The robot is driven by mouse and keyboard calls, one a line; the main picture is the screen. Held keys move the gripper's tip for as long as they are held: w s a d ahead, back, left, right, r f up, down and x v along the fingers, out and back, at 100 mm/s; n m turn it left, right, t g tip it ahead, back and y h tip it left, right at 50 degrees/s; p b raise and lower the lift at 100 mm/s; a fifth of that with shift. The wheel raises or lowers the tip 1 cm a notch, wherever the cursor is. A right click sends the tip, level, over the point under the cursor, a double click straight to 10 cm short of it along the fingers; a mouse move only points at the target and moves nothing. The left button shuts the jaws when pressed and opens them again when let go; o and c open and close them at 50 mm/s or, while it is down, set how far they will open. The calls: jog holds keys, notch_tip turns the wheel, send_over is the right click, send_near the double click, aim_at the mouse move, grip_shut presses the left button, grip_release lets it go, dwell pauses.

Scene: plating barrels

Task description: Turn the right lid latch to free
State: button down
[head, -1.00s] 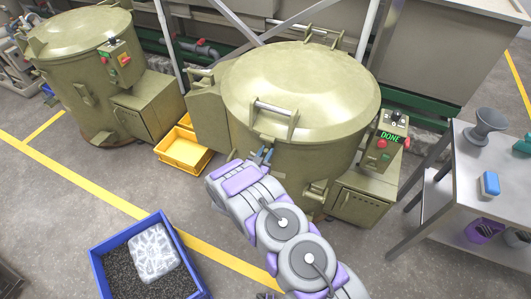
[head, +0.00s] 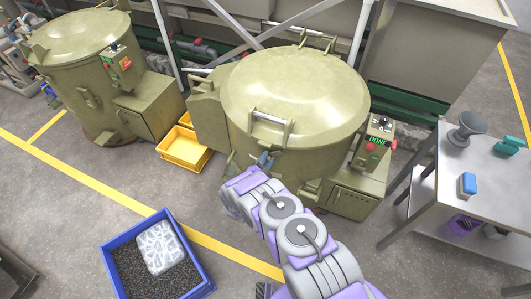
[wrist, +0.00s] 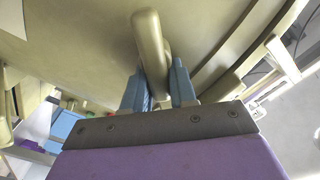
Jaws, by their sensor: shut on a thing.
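The right barrel (head: 290,150) is olive green with a domed lid (head: 295,90) that lies closed on top. Its lid has a pale bar handle (head: 270,118) at the front. My gripper (head: 265,160) is at the barrel's front wall, just below that handle. In the wrist view, the blue fingers of my gripper (wrist: 160,88) are shut on an olive lever, the latch (wrist: 150,45), which stands up between them. In the head view my gripper mostly hides this latch.
A metal table (head: 440,200) with a blue item (head: 468,184) stands at right. A blue crate (head: 203,262) holds dark pellets and a pale block. A yellow bin (head: 182,155) is at left.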

jog(key=m, duration=0.2)
jog(key=f+m, duration=0.1)
jog(key=shift+d+m+p, duration=0.3)
jog(key=shift+s+f+m+b, duration=0.1)
jog(key=shift+f+m+b, duration=0.15)
jog(key=shift+m, duration=0.6)
jog(key=shift+s+f+m+b, duration=0.15)
jog(key=shift+m+b, duration=0.25)
jog(key=shift+m, duration=0.5)
jog(key=shift+w+f+m+b, duration=0.1)
jog(key=shift+f+m+b, duration=0.15)
jog(key=shift+m, duration=0.6)
jog(key=shift+s+d, duration=0.1)
jog(key=c, duration=1)
grip_release()
jog(key=shift+r, duration=0.1)
jog(key=v, duration=1.7)
